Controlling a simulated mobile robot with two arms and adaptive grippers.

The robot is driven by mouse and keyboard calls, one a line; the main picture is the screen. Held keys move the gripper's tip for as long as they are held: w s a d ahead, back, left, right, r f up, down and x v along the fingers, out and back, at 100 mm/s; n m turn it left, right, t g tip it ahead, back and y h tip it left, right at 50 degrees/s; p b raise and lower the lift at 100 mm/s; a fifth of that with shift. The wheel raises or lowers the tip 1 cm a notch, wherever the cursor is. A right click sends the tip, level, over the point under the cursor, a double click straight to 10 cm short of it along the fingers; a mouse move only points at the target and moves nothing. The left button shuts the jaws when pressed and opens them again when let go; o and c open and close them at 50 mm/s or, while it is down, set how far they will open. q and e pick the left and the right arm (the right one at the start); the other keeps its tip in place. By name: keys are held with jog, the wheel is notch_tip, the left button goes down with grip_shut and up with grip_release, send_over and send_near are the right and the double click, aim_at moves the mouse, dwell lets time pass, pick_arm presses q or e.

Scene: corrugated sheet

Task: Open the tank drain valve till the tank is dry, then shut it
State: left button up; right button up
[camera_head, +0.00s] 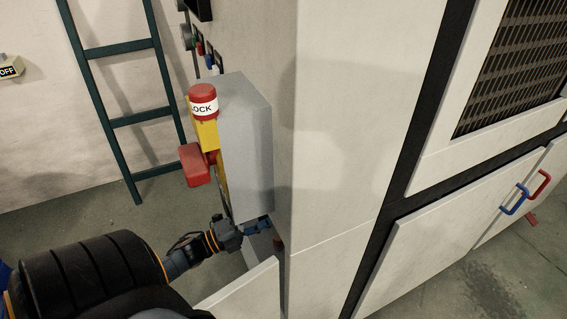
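My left gripper (240,234) reaches in from the left, just below a grey box on the cabinet's side. A small blue part (258,227) shows at its tip; I cannot tell whether it is a valve handle or part of the gripper. The fingers are too small and covered to read as open or shut. A small reddish-brown part (279,243) sits just right of the tip, by the cabinet edge. I cannot make out the tank or clearly identify its drain valve. My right gripper is not in view.
The grey box (246,150) carries a yellow and red switch (203,105) marked "OCK". A white panel (243,294) stands below the gripper. The tall cabinet (340,130) blocks the right. A green ladder (118,85) leans at the back left. Blue (515,199) and red (540,184) handles are far right.

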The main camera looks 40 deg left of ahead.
pick_arm(q)
jog(key=shift+v, duration=2.05)
